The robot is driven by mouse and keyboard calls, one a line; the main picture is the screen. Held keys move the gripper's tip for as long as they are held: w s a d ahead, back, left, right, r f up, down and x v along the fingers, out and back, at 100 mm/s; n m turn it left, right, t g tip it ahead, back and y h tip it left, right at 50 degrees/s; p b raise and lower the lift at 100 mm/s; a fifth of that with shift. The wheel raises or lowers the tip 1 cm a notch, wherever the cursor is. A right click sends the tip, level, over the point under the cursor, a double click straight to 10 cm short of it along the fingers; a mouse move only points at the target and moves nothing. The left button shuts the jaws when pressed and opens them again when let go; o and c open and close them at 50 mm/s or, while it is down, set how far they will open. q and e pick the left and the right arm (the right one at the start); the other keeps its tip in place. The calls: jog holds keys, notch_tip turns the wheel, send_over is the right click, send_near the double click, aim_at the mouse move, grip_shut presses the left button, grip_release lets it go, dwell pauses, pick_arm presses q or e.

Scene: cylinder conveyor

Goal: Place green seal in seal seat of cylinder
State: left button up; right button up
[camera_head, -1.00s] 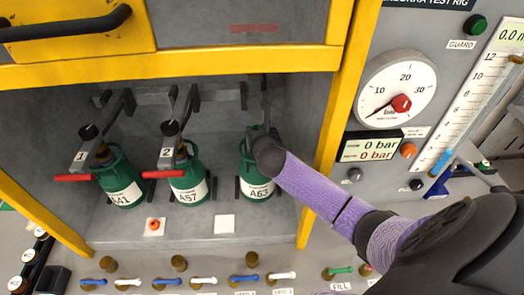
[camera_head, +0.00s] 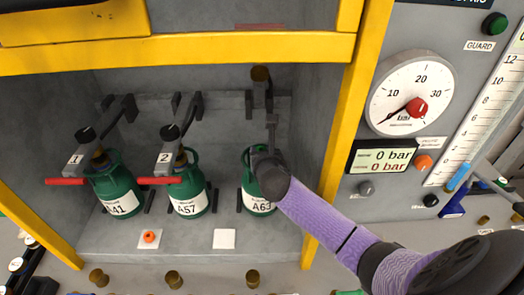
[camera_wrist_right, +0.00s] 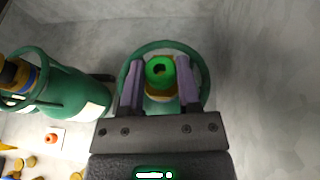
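The green seal (camera_wrist_right: 160,71) is a bright green ring between the two fingers of my right gripper (camera_wrist_right: 160,82) in the right wrist view. The fingers appear to touch it on both sides. It lies over the brass valve top (camera_wrist_right: 159,93) of the green cylinder A63 (camera_head: 257,190), inside the round green collar (camera_wrist_right: 204,76). The seal hides the seat, so I cannot tell whether it rests in it. In the head view my right gripper (camera_head: 268,165) reaches down at this cylinder and its fingers are mostly hidden. My left gripper is out of view.
Green cylinders A41 (camera_head: 118,188) and A57 (camera_head: 188,190) stand to the left under yokes with red handles. An orange seal (camera_head: 149,237) lies on a white card; another card (camera_head: 225,239) is bare. A yellow post (camera_head: 347,130) stands close to my right arm.

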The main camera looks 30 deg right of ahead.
jog(key=shift+s+a+f, duration=0.1)
jog(key=shift+s+f, duration=0.05)
jog(key=shift+f, duration=0.1)
jog(key=r+p+v, duration=0.1)
jog(key=p+v, duration=0.3)
jog(key=v, duration=0.8)
jog(key=shift+w, duration=0.25)
dwell(0.4)
